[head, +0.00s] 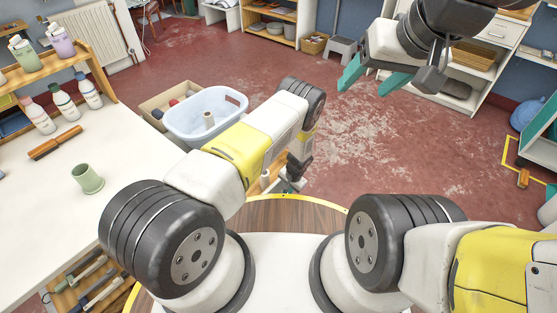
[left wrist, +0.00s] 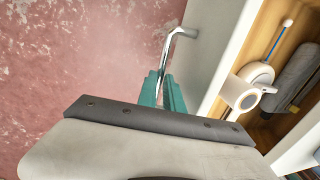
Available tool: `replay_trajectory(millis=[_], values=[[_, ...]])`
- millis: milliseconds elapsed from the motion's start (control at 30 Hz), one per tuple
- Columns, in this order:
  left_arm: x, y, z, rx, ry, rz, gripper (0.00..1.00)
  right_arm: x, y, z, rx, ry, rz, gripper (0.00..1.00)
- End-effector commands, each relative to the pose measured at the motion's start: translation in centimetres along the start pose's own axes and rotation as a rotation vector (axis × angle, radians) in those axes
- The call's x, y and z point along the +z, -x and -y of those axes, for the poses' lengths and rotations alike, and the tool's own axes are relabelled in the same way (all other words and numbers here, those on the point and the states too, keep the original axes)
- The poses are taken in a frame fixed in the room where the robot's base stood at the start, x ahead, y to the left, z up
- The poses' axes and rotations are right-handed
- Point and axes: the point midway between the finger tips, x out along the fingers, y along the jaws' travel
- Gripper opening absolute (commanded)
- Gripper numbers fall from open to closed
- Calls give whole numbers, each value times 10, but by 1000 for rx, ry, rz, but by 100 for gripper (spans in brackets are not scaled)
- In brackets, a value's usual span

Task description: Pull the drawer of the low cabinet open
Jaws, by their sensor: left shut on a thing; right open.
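In the left wrist view, my left gripper (left wrist: 165,92) is shut on the bent metal bar handle (left wrist: 175,48). The handle joins the pale front panel of the drawer (left wrist: 213,58). The drawer stands at least partly open: its wooden inside shows, with a white object (left wrist: 245,90) and a dark grey roll (left wrist: 297,75) in it. My right gripper (head: 372,80) is open and empty, raised above the floor at the upper right.
A white table (head: 120,165) with bottles and a green cup (head: 88,178) stands at the left. A pale blue tub (head: 172,122) and a cardboard box (head: 150,108) are beside it. The red floor in the middle is clear.

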Motion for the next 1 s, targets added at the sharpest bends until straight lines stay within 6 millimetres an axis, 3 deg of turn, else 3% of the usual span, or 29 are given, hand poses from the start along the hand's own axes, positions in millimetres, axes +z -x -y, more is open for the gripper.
replay_trajectory(millis=[200,500,700,1000], values=[[-2,9,-40,-1,-4,-3,0,0,0,0,0,0,0,62],[-2,16,-80,-1,-2,-3,0,0,0,0,0,0,0,62],[-2,18,-94,-1,-2,-2,0,0,0,0,0,0,0,62],[-2,20,-100,0,1,-2,0,0,0,0,0,0,0,62]])
